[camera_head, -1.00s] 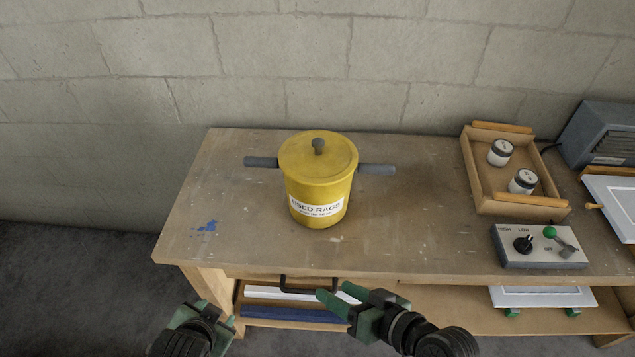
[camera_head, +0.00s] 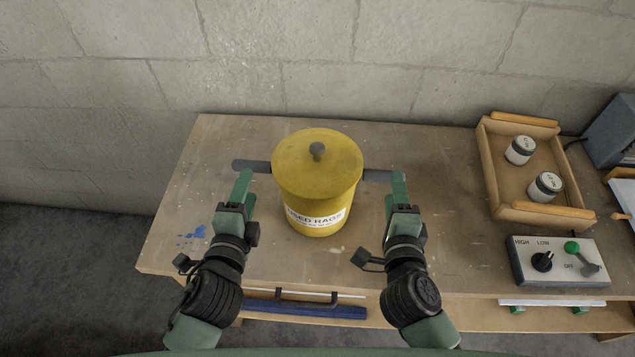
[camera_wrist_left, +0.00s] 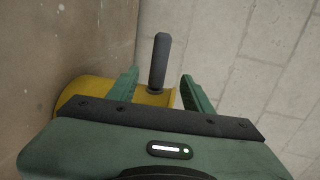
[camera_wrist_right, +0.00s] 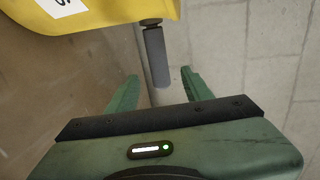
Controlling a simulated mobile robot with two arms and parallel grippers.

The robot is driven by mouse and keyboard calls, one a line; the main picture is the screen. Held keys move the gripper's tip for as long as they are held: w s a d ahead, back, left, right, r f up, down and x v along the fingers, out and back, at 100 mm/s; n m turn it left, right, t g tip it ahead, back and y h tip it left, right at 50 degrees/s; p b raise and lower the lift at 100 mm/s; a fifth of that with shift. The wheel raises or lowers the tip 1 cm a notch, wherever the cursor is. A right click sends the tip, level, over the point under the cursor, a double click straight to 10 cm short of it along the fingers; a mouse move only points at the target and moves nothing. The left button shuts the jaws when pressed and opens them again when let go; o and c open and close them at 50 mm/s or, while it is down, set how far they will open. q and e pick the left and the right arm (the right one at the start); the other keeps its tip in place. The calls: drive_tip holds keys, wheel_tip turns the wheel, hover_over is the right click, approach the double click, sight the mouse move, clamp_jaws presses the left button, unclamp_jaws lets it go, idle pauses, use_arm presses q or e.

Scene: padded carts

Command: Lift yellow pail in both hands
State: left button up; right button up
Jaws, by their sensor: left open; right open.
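The yellow pail (camera_head: 315,190) stands upright on the workbench, with a lid, a grey knob and a "USED RAGS" label. A grey bar handle sticks out on each side: the left handle (camera_head: 248,166) and the right handle (camera_head: 378,176). My left gripper (camera_head: 245,182) is open at the left handle; the left wrist view shows that handle (camera_wrist_left: 160,62) between the spread fingers, not clamped. My right gripper (camera_head: 396,186) is open at the right handle; the right wrist view shows that handle (camera_wrist_right: 156,55) between and ahead of the spread fingers. The pail's base rests on the bench.
The wooden workbench (camera_head: 440,240) stands against a block wall. A wooden tray (camera_head: 490,170) with two jars is at the right. The bench left of the pail is clear.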

sight(255, 167)
use_arm(q)
drive_tip(key=x, duration=0.8)
drive_tip(key=shift+w+f, duration=0.2)
use_arm(e)
drive_tip(key=x, duration=0.8)
drive_tip(key=shift+w+f, duration=0.1)
use_arm(q)
clamp_jaws()
use_arm(e)
clamp_jaws()
